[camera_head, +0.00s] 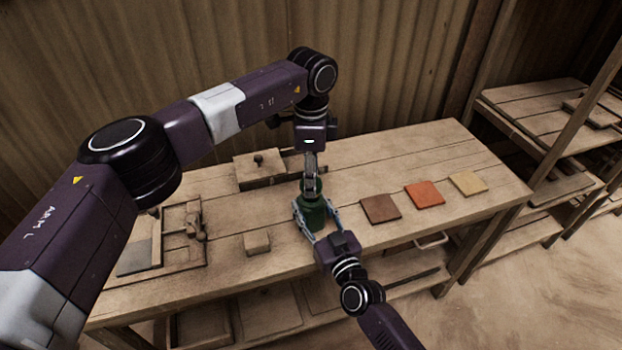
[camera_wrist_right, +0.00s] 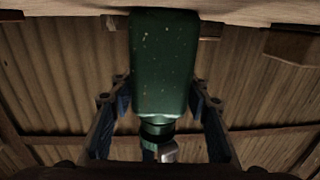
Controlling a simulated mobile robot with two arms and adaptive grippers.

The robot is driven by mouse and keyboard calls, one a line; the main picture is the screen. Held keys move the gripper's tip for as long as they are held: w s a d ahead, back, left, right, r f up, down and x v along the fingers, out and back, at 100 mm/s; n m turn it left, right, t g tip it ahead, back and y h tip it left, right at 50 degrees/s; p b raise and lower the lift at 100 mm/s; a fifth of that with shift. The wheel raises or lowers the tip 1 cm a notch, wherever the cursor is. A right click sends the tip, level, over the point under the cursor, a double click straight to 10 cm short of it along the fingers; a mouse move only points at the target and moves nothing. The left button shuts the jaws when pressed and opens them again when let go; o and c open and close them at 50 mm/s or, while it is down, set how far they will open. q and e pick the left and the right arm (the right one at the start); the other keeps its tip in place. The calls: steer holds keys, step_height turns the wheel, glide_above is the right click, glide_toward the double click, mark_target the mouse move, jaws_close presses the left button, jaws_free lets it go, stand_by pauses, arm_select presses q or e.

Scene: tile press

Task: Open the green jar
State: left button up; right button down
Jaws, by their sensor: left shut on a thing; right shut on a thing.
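The green jar (camera_head: 313,214) stands upright on the wooden table, near its middle. My left gripper (camera_head: 311,188) comes down from above and is shut on the jar's lid at the top, hiding most of it. My right gripper (camera_head: 315,219) reaches in from the front and is shut on the jar's body, a finger on each side. In the right wrist view, the picture is upside down; the jar's speckled green body (camera_wrist_right: 162,65) lies between my right gripper's fingers (camera_wrist_right: 161,88). Its dark neck (camera_wrist_right: 158,130) shows below, with part of my left gripper (camera_wrist_right: 168,152) beside it.
Brown (camera_head: 380,208), orange (camera_head: 424,194) and yellow (camera_head: 467,182) tiles lie right of the jar. A small wooden block (camera_head: 257,242) and a wooden press frame (camera_head: 185,232) are to its left. A knobbed wooden box (camera_head: 259,169) stands behind.

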arm_select(q)
steer(key=shift+r, duration=2)
arm_select(e)
steer(key=c, duration=1)
jaws_free()
